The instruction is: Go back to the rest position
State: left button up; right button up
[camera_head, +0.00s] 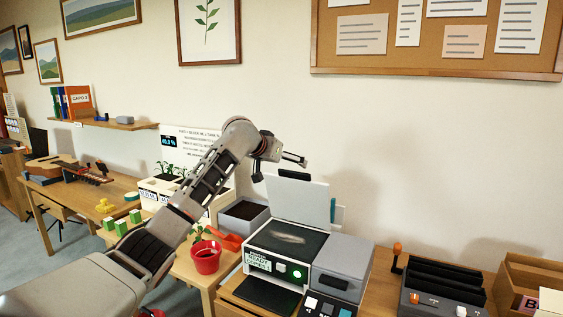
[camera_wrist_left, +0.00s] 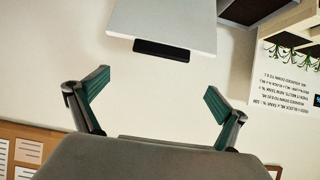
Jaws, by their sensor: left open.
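My left arm reaches in from the left of the head view and rises over the workbench. My left gripper (camera_head: 281,168) is high above the table, in front of the pale wall and just above the raised lid of a machine. In the left wrist view its two green-padded fingers (camera_wrist_left: 155,97) stand wide apart with nothing between them. The white lid (camera_head: 299,199) with a black handle also shows in the left wrist view (camera_wrist_left: 165,20), beyond the fingers and apart from them. My right gripper is in neither view.
The machine (camera_head: 284,239) has a dark top and a green-lit button. A red pot (camera_head: 206,258) with a seedling stands left of it, near a grey soil bin (camera_head: 243,217). A black slotted rack (camera_head: 444,286) stands on the right. The wall in front is clear below the corkboard (camera_head: 440,62).

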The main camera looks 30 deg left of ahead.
pick_arm(q)
jog(key=shift+s+r, duration=0.1)
jog(key=shift+s, duration=0.05)
dwell(0.4)
jog(key=s+d+f+m+g, duration=0.15)
jog(key=s+d+f, duration=0.25)
jog(key=f, duration=0.6)
jog(key=s+d+f+m, duration=0.2)
jog(key=s+d+f, duration=0.15)
jog(key=f, duration=0.65)
jog(key=s+d+f+m+y, duration=0.1)
jog(key=s+d+f+m, duration=0.15)
jog(key=s+f, duration=1)
jog(key=s+a+f+m+g+y, duration=0.1)
jog(key=s+a+f+g+y, duration=0.15)
jog(key=s, duration=1.35)
jog(key=s+a+f+g+y, duration=0.15)
jog(key=s+f, duration=0.25)
jog(key=s, duration=1.2)
jog(key=w+d+f+n+t+h, duration=0.1)
jog(key=d+f+t+h, duration=0.1)
jog(key=d+f+h, duration=0.2)
jog(key=w+d+f+n+t+h, duration=0.1)
jog(key=d+f+t+h, duration=0.1)
jog(key=d+f, duration=0.7)
jog(key=d+h, duration=0.1)
jog(key=d, duration=0.2)
jog(key=shift+w+f+n+h, duration=0.25)
jog(key=shift+f+n+h, duration=0.05)
jog(key=shift+h, duration=0.1)
